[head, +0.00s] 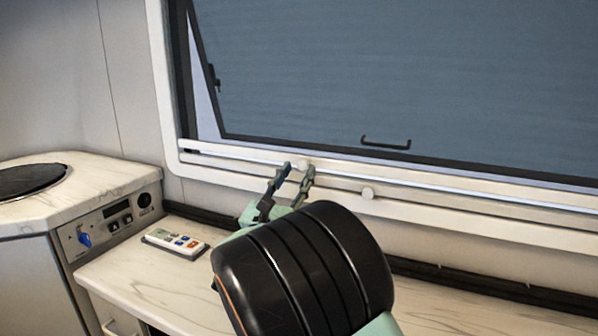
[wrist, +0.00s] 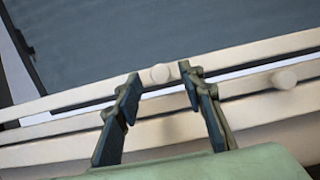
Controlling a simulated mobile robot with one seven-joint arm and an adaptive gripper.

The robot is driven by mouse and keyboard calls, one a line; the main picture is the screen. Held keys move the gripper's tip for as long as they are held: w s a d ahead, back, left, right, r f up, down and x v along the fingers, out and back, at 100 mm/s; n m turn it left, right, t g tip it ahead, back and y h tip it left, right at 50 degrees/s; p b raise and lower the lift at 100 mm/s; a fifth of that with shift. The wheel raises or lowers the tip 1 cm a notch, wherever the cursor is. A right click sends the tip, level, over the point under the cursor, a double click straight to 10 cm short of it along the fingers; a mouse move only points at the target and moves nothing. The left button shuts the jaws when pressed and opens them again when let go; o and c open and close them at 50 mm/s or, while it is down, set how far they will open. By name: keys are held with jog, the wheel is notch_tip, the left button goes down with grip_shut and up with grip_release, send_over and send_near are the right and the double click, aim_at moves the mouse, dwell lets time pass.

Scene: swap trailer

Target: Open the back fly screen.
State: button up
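The back window (head: 400,70) has two pale horizontal bars along its lower edge, each with a round knob. The upper bar (head: 450,182) has a knob (wrist: 160,73), and the lower bar (wrist: 240,86) has the other knob (head: 368,192). I cannot tell which bar belongs to the fly screen. My gripper (head: 298,170) is at the upper knob. In the wrist view its fingers (wrist: 159,78) are apart, one on each side of that knob, with gaps visible. Whether the fingertips reach past the knob is unclear.
A marbled counter (head: 130,270) lies below the window, with a white remote control (head: 175,243) on it. A stove unit (head: 100,205) with a dark round top stands at left. The window pane is tilted outward, with a black handle (head: 386,143).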

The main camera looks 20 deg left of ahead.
jog(key=v, duration=1)
jog(key=shift+s, duration=0.2)
